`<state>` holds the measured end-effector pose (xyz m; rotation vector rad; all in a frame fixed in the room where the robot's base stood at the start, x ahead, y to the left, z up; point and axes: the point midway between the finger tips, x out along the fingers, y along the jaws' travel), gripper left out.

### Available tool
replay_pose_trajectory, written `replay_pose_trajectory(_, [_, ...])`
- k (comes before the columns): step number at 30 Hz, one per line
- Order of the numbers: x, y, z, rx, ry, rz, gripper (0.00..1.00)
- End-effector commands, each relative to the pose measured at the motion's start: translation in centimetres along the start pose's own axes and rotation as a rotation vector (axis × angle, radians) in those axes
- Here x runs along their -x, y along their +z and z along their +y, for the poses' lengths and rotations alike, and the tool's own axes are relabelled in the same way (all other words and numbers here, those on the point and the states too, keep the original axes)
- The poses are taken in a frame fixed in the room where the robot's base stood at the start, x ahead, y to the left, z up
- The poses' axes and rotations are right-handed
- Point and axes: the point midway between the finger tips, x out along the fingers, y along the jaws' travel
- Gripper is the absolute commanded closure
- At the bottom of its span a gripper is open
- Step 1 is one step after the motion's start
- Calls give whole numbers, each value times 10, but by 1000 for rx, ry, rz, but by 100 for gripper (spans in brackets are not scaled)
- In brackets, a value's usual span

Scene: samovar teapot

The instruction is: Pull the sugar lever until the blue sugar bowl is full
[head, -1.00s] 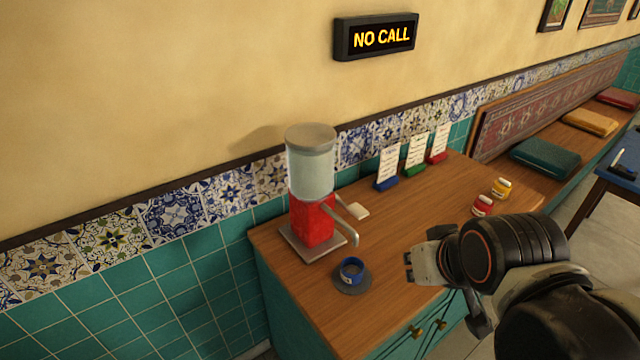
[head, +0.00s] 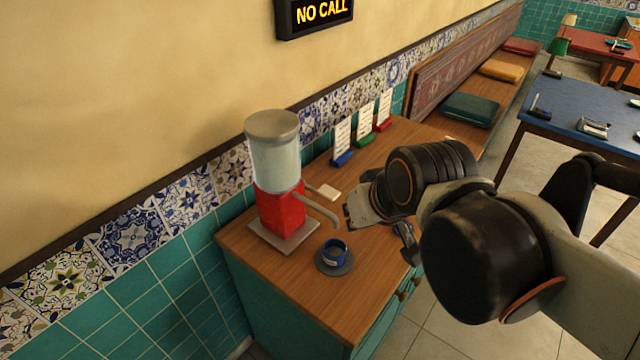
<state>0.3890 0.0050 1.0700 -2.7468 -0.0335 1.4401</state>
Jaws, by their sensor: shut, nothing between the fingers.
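The sugar dispenser stands on the wooden counter, with a red base (head: 279,209) and a clear container (head: 273,155) under a grey lid. Its grey spout (head: 320,208) points to the right and down. A pale flat-ended lever (head: 329,191) sticks out beside the spout. The blue sugar bowl (head: 335,252) stands on a dark round plate (head: 335,268) in front of the dispenser; how full it is cannot be made out. My gripper (head: 350,214) is shut and empty, just right of the spout and lever, apart from the bowl.
Three cards in blue, green and red holders (head: 363,138) stand along the wall behind. The counter (head: 310,310) is clear at its front. A bench with cushions (head: 470,110) lies beyond, and a blue table (head: 590,110) stands at the right. A "NO CALL" sign (head: 318,13) hangs above.

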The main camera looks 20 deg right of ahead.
Motion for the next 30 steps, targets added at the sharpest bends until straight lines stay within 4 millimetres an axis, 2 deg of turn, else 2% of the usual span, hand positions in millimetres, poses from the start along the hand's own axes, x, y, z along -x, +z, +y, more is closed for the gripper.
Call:
replay_pose_trajectory(1, [2,-16,-1,-11,-13,-6,100])
replay_pose_trajectory(8, [-11,-70,-8,-60,-91,-32,100])
replay_pose_trajectory(18, [-49,-142,-9,-131,-215,-58,100])
replay_pose_trajectory(24, [-78,-174,-2,-166,-287,-66,100])
replay_pose_trajectory(30, [-106,-194,5,-194,-351,-65,100])
